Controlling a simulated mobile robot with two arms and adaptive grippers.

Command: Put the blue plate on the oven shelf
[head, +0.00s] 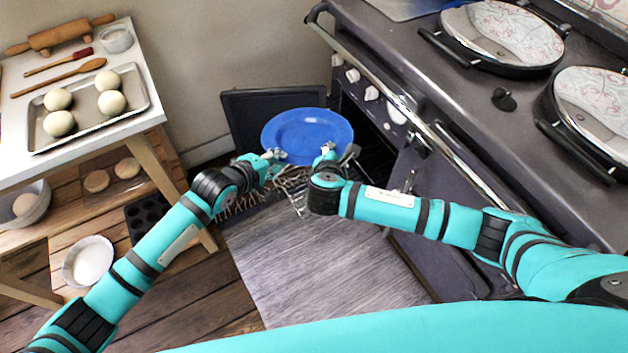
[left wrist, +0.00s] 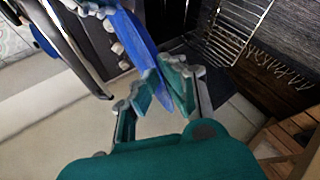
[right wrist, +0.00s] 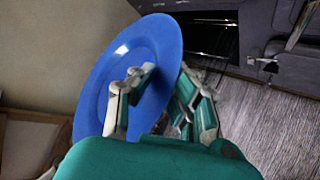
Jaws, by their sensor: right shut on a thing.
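My right gripper (head: 328,150) is shut on the plate's near rim. My left gripper (head: 272,157) is at the rim's left side; in the left wrist view its fingers (left wrist: 163,92) stand apart, with the rim between them. The wire oven shelf (head: 284,190) lies below the plate and both grippers, partly hidden by my arms.
A dark open oven door (head: 240,117) stands left of the plate. The range's front rail (head: 440,133) and another door (head: 432,215) are at the right. A worktable with a dough tray (head: 135,103) stands at the left. A grey mat (head: 310,260) covers clear floor below.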

